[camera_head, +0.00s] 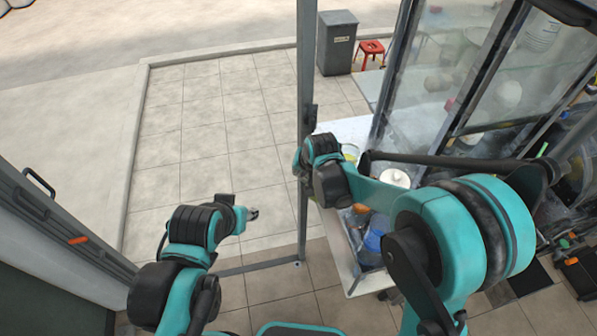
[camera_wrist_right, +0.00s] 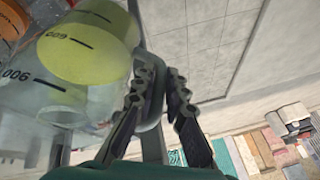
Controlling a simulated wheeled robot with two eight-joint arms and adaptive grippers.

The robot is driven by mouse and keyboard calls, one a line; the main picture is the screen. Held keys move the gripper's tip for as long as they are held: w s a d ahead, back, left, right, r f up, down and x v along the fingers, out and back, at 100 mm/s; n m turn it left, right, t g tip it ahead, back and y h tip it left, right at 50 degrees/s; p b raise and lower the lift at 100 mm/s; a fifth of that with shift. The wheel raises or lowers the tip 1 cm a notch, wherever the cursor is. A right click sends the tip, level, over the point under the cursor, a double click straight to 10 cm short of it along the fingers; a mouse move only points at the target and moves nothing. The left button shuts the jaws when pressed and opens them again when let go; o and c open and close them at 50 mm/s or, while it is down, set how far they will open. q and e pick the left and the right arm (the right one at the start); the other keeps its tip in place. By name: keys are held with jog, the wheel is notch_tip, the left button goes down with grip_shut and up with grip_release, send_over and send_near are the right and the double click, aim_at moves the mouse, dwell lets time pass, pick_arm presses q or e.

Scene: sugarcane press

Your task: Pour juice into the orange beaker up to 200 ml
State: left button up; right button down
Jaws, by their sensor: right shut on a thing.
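A clear jug (camera_wrist_right: 40,105) with 600 and 900 marks fills the left of the right wrist view. Yellow-green juice (camera_wrist_right: 95,50) is in it, around the 600 mark. My right gripper (camera_wrist_right: 158,80) is shut on the jug's grey handle (camera_wrist_right: 150,112). In the head view the jug (camera_head: 350,152) shows partly behind my right wrist, over the white table. My left gripper (camera_head: 252,213) is away to the left over the tiled floor, and its jaws are too small to read. A small orange thing (camera_head: 360,208) lies near my right forearm; I cannot tell whether it is the orange beaker.
The white table (camera_head: 352,281) has a blue container (camera_head: 375,238) and a white round lid (camera_head: 396,178) on it. A dark metal post (camera_head: 305,90) stands at its left. A glass cabinet (camera_head: 440,75) is behind. Tiled floor at the left is clear.

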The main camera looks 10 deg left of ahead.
jog(key=shift+d+r+y, duration=0.3)
jog(key=shift+r+y, duration=0.1)
jog(key=shift+r, duration=0.05)
jog(key=shift+d+r+m+y+p, duration=0.35)
jog(key=shift+d+r+y, duration=0.4)
jog(key=shift+y, duration=0.25)
jog(key=shift+m+y, duration=0.25)
jog(key=shift+y, duration=0.55)
jog(key=shift+s+d+r+p, duration=0.1)
jog(key=shift+d+r+p, duration=0.15)
jog(key=shift+r+p, duration=0.55)
jog(key=shift+d+r+p, duration=0.25)
jog(key=shift+r+p, duration=0.05)
jog(key=shift+r, duration=0.9)
jog(key=shift+d+r+t+y, duration=0.4)
jog(key=shift+d+r+y, duration=0.2)
jog(key=shift+r, duration=0.2)
jog(key=shift+a, duration=0.15)
jog(key=shift+s+d+r+y, duration=0.1)
jog(key=shift+d+r+y, duration=0.2)
jog(key=shift+d+r, duration=0.15)
